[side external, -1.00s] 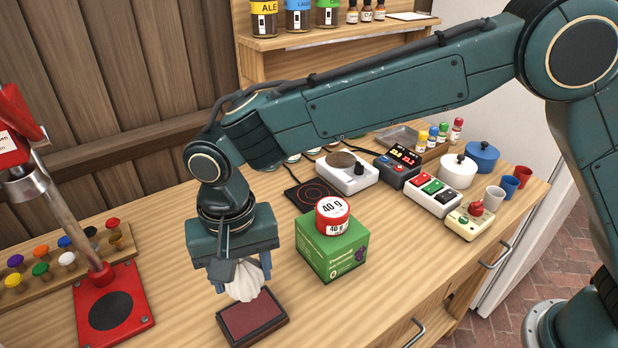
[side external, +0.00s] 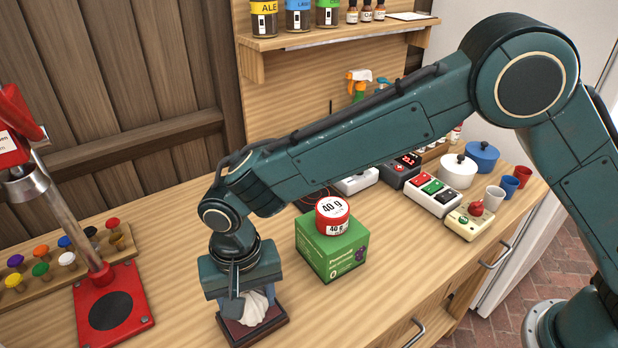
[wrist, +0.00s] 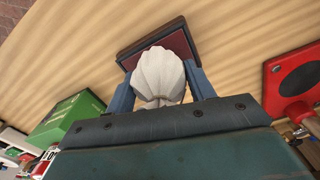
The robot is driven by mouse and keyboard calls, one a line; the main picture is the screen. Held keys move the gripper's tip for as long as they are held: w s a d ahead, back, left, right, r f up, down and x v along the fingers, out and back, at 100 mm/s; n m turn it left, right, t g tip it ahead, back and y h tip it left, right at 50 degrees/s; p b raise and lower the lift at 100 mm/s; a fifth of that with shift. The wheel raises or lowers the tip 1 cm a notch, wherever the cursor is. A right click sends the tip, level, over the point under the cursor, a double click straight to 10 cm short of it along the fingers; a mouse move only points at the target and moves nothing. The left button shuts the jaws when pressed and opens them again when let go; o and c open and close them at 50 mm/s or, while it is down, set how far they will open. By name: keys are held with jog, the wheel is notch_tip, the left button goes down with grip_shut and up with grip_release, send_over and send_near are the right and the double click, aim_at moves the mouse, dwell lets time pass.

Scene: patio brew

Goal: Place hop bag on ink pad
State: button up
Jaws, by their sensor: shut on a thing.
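The hop bag (side external: 254,307) is a white, pleated cloth bundle. My gripper (side external: 243,304) is shut on it, with a blue finger on each side in the wrist view (wrist: 162,93). The ink pad (side external: 235,333) is a dark red pad in a brown frame near the front of the counter. In the side view the bag is low over the pad and seems to touch it, but its underside is hidden. In the wrist view the bag (wrist: 159,72) covers part of the pad (wrist: 180,42).
A green box (side external: 335,258) with a red-and-white 40 g weight (side external: 332,215) on top stands close right of the pad. A red press (side external: 112,305) stands to the left, before a rack of coloured pegs (side external: 60,262). Bare wood lies between press and pad.

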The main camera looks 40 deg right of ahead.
jog(key=shift+f, duration=0.1)
jog(key=o, duration=1)
notch_tip(320, 180, up, 12)
jog(key=shift+f, duration=0.1)
jog(key=shift+r, duration=0.25)
dwell(0.6)
